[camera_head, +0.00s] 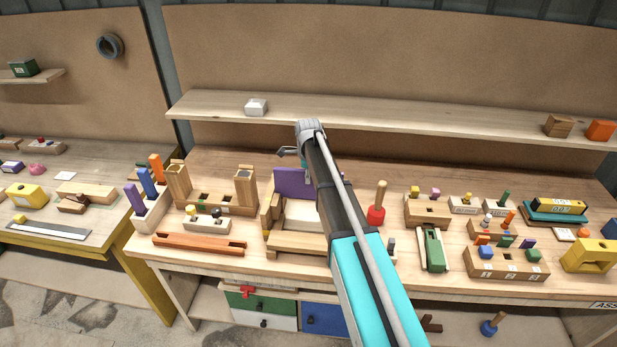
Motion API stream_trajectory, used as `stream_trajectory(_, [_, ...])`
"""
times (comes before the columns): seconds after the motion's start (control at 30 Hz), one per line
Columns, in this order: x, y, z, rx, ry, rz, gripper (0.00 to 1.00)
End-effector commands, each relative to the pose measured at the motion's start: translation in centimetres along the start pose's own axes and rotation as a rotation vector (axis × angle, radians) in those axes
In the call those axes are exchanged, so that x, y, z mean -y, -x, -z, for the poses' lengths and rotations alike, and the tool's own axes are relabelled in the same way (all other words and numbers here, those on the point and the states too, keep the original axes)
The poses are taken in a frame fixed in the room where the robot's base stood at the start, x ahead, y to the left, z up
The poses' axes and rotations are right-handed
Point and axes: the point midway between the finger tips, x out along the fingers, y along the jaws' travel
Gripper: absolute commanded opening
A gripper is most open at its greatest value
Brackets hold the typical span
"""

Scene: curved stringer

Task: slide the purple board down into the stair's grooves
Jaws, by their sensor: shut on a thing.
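The purple board (292,184) stands upright at the back of the wooden stair (297,243) in the middle of the bench. My gripper (303,166) is above the board's top edge and shut on it; my arm hides most of the fingers. The arm also covers the right part of the board and of the stair. The stair has a stepped wooden side on the left and a pale panel low in the middle. I cannot tell how far the board's lower edge sits in the grooves.
A block with tall wooden posts (215,206) stands left of the stair, with an orange rail (199,244) in front. A red-based plunger (376,213) and a green clamp-like tool (433,249) stand to the right. A shelf (390,121) runs behind.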

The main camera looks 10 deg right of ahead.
Motion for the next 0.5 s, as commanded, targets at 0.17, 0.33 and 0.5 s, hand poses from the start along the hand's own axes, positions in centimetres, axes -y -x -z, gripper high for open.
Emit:
stream_trajectory(0.17, [0.0, -0.4, -0.01, 0.0, 0.0, 0.0, 0.0])
stream_trajectory(0.33, [-0.01, -0.7, -0.01, 0.0, 0.0, 0.0, 0.0])
stream_trajectory(0.5, [-0.01, -1.0, 0.0, 0.0, 0.0, 0.0, 0.0])
